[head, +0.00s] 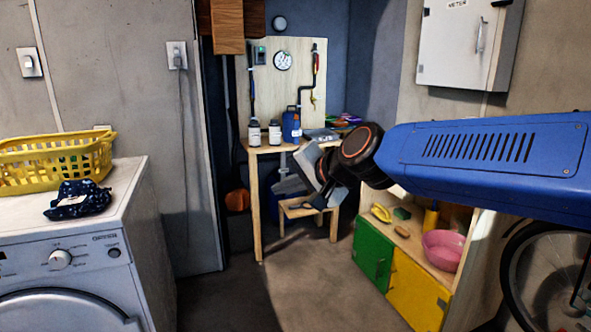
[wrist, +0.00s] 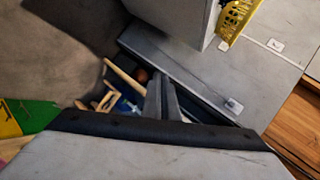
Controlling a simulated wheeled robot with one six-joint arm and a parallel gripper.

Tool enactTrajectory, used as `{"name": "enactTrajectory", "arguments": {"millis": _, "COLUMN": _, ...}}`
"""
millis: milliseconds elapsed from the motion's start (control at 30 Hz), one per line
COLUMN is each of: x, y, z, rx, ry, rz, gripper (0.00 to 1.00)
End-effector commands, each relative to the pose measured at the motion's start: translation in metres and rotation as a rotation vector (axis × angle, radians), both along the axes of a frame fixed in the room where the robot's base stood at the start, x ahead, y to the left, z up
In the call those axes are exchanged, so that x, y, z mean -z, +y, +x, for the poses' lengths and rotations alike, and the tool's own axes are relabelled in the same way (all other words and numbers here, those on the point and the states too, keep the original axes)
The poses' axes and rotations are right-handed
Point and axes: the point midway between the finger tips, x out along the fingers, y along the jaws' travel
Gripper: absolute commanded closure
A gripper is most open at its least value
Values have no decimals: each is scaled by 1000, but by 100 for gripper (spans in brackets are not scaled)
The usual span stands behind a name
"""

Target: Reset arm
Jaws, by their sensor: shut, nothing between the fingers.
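My blue arm reaches in from the right edge of the head view, and my gripper (head: 319,200) hangs at its end in mid-air, in front of the wooden workbench (head: 270,148). In the wrist view my gripper (wrist: 162,95) shows its two dark fingers close together, with nothing between them. The gripper touches nothing that I can see. It hides part of the bench and of the small stool (head: 297,211) under it.
On the left a washing machine (head: 75,250) bears a yellow basket (head: 55,160) and a dark patterned cloth (head: 78,199). At right stand a low cabinet (head: 373,252) with a pink basin (head: 442,249), and a bicycle wheel (head: 548,270). The floor (head: 300,290) between is clear.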

Motion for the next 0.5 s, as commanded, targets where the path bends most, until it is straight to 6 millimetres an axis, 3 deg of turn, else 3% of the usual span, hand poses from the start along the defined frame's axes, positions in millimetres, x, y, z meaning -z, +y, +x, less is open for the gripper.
{"name": "enactTrajectory", "arguments": {"millis": 33, "x": 10, "y": -27, "z": -12, "rx": -8, "ry": -12, "rz": -61, "gripper": 100}}
{"name": "enactTrajectory", "arguments": {"millis": 100, "x": 26, "y": -60, "z": -29, "rx": -31, "ry": -24, "rz": -153, "gripper": 100}}
{"name": "enactTrajectory", "arguments": {"millis": 267, "x": 68, "y": -132, "z": -75, "rx": -81, "ry": -23, "rz": -368, "gripper": 100}}
{"name": "enactTrajectory", "arguments": {"millis": 500, "x": 136, "y": -233, "z": -157, "rx": -152, "ry": 41, "rz": -678, "gripper": 100}}
